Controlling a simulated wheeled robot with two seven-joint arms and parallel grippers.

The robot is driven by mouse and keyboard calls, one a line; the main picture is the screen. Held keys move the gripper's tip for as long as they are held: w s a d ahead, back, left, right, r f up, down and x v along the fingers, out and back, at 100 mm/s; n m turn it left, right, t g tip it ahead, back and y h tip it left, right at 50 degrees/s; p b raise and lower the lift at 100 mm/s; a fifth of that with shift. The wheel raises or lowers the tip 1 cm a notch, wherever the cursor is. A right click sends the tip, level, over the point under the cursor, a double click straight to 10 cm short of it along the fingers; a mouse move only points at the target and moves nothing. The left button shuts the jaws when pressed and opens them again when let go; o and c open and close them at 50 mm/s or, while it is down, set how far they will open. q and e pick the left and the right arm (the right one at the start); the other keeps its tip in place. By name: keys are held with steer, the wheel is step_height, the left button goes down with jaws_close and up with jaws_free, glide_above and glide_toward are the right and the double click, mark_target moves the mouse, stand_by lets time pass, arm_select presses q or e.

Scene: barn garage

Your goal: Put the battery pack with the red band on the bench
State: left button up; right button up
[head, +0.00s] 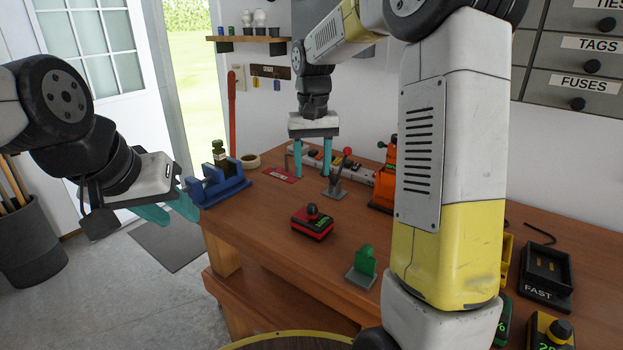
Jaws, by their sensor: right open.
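The battery pack with the red band (312,222) is black with a red band, a dark knob on top and a small green display. It sits upright on the wooden bench (262,215), near the front edge. My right gripper (312,172) points down over the back of the bench, behind the pack and apart from it. Its teal fingers are spread and nothing shows between them. My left gripper (181,218) is off the bench's left end, beside the blue vise. Its teal fingers are apart and look empty.
The blue vise (218,185) stands at the bench's left corner. A red tag (283,174), a power strip (350,169) and a small metal stand (335,184) are near the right gripper. A green piece (364,262) is at the front; a charger marked FAST (546,272) is at right.

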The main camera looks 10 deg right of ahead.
steer(key=s+d+r+t+y, duration=0.1)
steer(key=s+r+t, duration=0.1)
steer(key=s, duration=0.9)
steer(key=s+d+r+t+y, duration=0.1)
steer(key=s+r+t, duration=0.2)
steer(key=s, duration=0.8)
steer(key=shift+s+d+n+t, duration=0.3)
steer(key=shift+s+d+t, duration=0.1)
steer(key=shift+t, duration=0.2)
